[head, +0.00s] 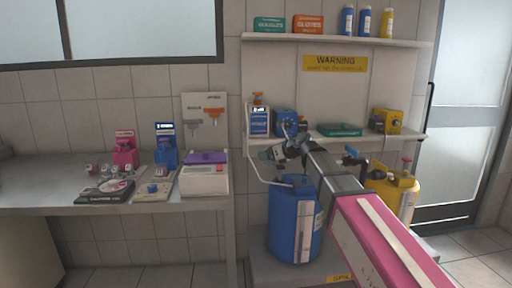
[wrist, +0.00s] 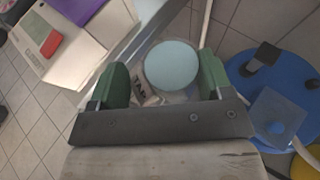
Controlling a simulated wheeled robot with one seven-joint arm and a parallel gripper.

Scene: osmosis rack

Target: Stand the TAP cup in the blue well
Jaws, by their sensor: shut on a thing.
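My gripper (wrist: 164,84) is shut on the TAP cup (wrist: 172,66), with one green finger on each side of it. In the wrist view the cup shows a round pale blue top, and dark letters show partly below it. In the head view my gripper (head: 279,153) is in front of the wall shelf, above the blue drum and to the right of the bench; the cup is too small to make out there. A blue stand (head: 166,158) is on the bench, left of my gripper. I cannot clearly make out a blue well in either view.
A white box with a purple top (head: 205,172) stands at the bench's right end. Left of it are a light tray (head: 154,190), a pink stand (head: 125,150), a dark board (head: 105,192) and several small cups. A blue drum (head: 294,225) and yellow can (head: 393,195) stand right.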

